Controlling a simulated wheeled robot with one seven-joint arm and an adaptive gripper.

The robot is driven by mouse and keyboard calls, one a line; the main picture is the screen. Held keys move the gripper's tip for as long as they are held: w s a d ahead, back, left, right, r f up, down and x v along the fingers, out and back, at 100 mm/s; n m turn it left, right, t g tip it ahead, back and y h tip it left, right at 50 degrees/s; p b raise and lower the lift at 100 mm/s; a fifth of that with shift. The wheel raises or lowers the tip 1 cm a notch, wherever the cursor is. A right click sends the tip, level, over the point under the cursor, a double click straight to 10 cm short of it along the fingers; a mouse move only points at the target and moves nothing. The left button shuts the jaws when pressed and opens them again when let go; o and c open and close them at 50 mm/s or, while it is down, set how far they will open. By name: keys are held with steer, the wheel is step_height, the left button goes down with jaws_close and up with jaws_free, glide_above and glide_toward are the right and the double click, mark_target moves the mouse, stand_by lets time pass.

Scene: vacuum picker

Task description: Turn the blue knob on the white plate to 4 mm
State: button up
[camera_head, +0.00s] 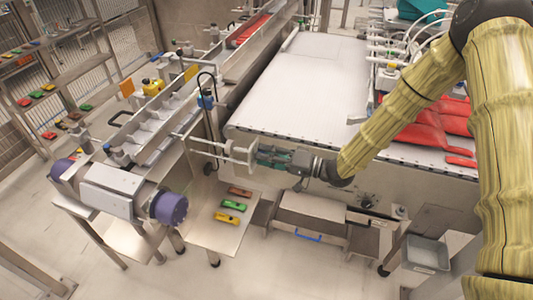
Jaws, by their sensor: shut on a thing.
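My gripper (262,155) reaches in from the right, with its teal fingers level and pointing left at the white plate (241,153). The fingers are shut at the plate's right face, where the blue knob sits between them. The knob is hidden by the fingers, and its reading is too small to make out. The white plate stands upright at the end of two pale rods (200,146), beside the front left corner of the white conveyor.
A small table (205,235) below carries brown, green and yellow pieces. A metal channel machine with a purple roller end (169,208) stands left. A steel box with a blue handle (307,237) is below.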

steer(key=shift+w+r+m+p, duration=0.1)
steer(key=shift+m+p, duration=0.2)
steer(key=shift+m, duration=0.9)
steer(key=o, duration=1)
steer(key=shift+o, duration=0.2)
steer(key=v, duration=1.2)
steer(key=shift+d, duration=0.1)
